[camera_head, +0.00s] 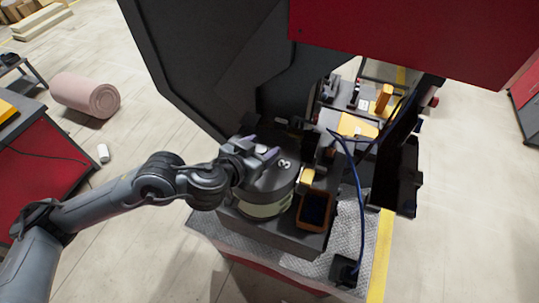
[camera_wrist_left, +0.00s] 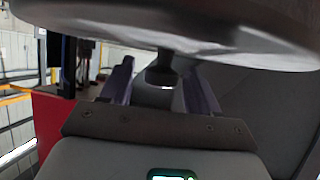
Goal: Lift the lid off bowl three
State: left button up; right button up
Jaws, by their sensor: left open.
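Bowl three (camera_head: 262,210) is a round container with a pale band, standing on the machine's dark base. Its dark grey lid (camera_head: 272,183), marked with a white 3, sits on top. My left gripper (camera_head: 258,149) reaches in from the left over the lid, its fingers apart. In the left wrist view the lid (camera_wrist_left: 230,28) fills the top, and its small dark knob (camera_wrist_left: 160,77) shows between the open fingers of my left gripper (camera_wrist_left: 163,85). I cannot tell whether a finger touches the knob. My right gripper is not in view.
An orange-rimmed tray (camera_head: 315,227) and a yellow block (camera_head: 307,178) are just right of the bowl. A blue cable (camera_head: 359,205) hangs nearby. A tall dark panel (camera_head: 205,60) and red housing (camera_head: 420,30) rise behind.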

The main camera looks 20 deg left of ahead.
pick_arm(q)
grip_shut()
dwell(0.4)
jog(key=shift+r, duration=0.15)
